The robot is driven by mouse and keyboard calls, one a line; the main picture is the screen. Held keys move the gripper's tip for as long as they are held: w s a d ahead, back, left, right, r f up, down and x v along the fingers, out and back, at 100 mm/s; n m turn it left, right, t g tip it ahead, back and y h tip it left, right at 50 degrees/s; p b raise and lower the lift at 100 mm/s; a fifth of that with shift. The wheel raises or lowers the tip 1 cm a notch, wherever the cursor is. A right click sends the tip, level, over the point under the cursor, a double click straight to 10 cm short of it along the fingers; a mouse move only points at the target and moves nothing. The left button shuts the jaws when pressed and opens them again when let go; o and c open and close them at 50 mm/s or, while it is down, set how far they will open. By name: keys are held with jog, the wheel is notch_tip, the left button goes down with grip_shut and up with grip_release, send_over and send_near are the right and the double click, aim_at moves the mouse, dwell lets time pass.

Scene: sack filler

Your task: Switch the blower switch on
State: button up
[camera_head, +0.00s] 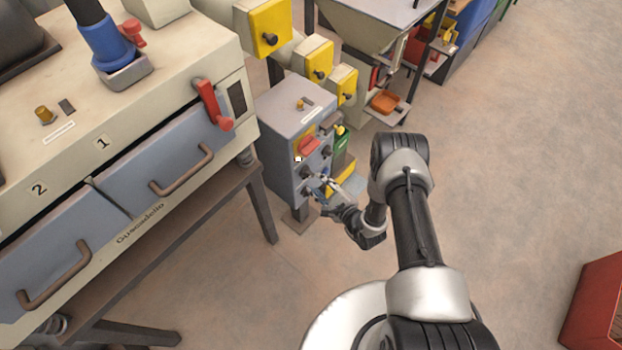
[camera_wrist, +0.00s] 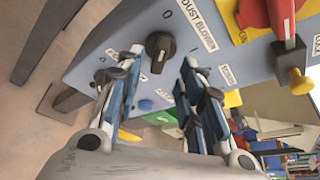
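The blower switch is a black rotary knob (camera_wrist: 160,46) under a "DUST BLOWER" label (camera_wrist: 196,22) on the grey control box (camera_wrist: 120,30). In the head view the control box (camera_head: 285,120) stands between the large cream machine and the yellow-capped units. My gripper (camera_head: 324,184) is close to the box's front face. In the wrist view my gripper (camera_wrist: 161,62) is open, with one finger on each side of the knob. Nothing is held. Whether the fingers touch the knob cannot be told.
A red switch (camera_wrist: 270,14) on a yellow plate and a yellow knob (camera_wrist: 298,82) are to the right of the blower switch. The cream machine (camera_head: 190,70) stands left; open floor (camera_head: 520,170) lies right.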

aim_at(311, 177)
jog(key=b+x, duration=0.1)
jog(key=x, duration=0.5)
jog(key=shift+c, duration=0.2)
grip_shut()
